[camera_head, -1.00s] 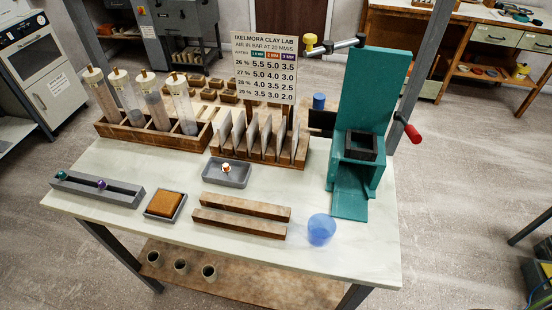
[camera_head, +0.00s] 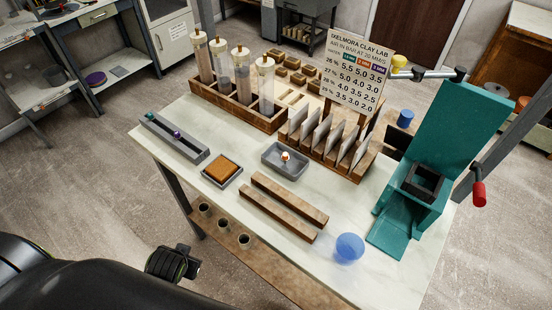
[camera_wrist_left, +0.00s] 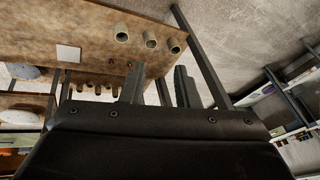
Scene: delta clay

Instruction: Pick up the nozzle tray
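Two grey pieces could be the nozzle tray. A long grey slotted holder (camera_head: 190,147) lies at the bench's left edge with a teal and a purple nozzle in it. A shallow grey dish (camera_head: 296,170) near the bench's middle holds one white-and-copper nozzle (camera_head: 285,157). My left gripper (camera_head: 178,264) is low in front of the bench, apart from both and below the top. In the left wrist view its two fingers (camera_wrist_left: 160,85) stand apart with nothing held. Neither piece can be made out there. My right gripper is not in view.
A wooden tube rack (camera_head: 240,112), a card rack (camera_head: 330,155) and a teal press (camera_head: 440,170) stand behind. The lower shelf holds several cups (camera_wrist_left: 150,39).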

